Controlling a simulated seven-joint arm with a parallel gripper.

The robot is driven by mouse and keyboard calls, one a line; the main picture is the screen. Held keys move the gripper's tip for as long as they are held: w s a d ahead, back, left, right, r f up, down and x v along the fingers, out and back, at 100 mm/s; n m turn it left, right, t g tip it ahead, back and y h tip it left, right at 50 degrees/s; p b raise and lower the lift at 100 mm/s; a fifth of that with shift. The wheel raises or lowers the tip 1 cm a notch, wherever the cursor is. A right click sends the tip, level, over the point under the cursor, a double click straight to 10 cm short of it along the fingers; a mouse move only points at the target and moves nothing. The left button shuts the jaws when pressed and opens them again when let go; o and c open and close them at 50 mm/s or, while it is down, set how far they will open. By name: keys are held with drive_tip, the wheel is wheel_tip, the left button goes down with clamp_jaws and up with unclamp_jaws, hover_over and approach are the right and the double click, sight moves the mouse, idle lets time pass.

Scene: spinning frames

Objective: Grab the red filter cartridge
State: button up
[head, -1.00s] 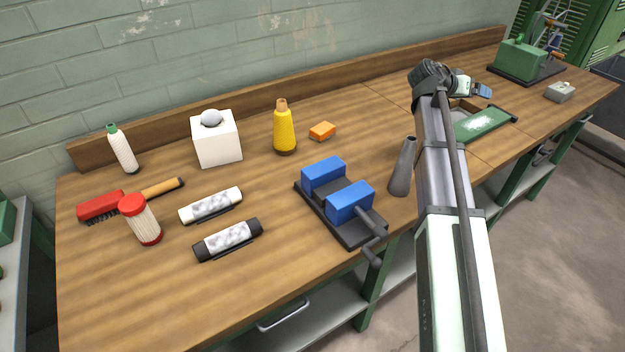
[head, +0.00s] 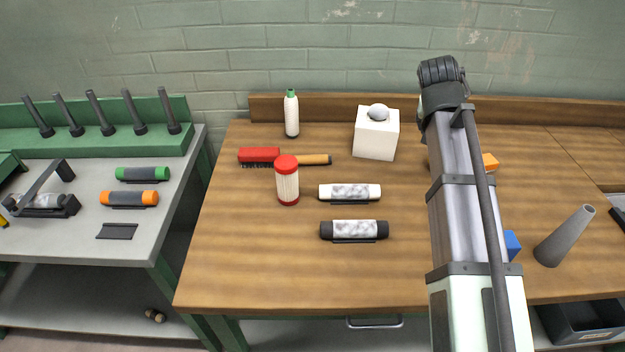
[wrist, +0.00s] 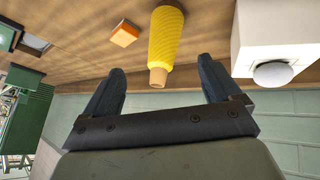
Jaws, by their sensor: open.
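The red filter cartridge (head: 287,182), a pale ribbed cylinder with red caps at both ends, stands upright on the wooden bench in the head view, left of the middle. A red-headed brush (head: 259,155) lies just behind it. My gripper (wrist: 161,66) is open in the wrist view, with two dark fingers spread apart. A yellow cone or spool (wrist: 166,38) shows between and beyond the fingers, not gripped. The cartridge is not visible in the wrist view. In the head view my arm crosses the right part of the bench and the gripper itself is hidden.
Near the cartridge are a white bottle (head: 292,115), a white-capped cylinder (head: 350,192), a black-capped cylinder (head: 353,230) and a white box (head: 376,135). A grey side table (head: 84,237) with several tools stands left. The bench's front left is clear.

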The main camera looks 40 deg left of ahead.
drive_tip(key=s+a+n+g+y, duration=0.2)
drive_tip(key=s+a+n+y, duration=0.15)
drive_tip(key=s+a, duration=1.1)
drive_tip(key=n+g, duration=0.3)
drive_tip(key=n, duration=0.2)
approach(288, 162)
drive_tip(key=shift+m+y, duration=0.25)
drive_tip(key=shift+y, duration=0.2)
drive_tip(key=x, duration=0.8)
drive_tip(key=shift+d+f, duration=0.2)
drive_tip(key=shift+d, duration=0.15)
drive_tip(key=shift+x, duration=2.65)
drive_tip(key=shift+s, duration=0.2)
drive_tip(key=c, duration=1.2)
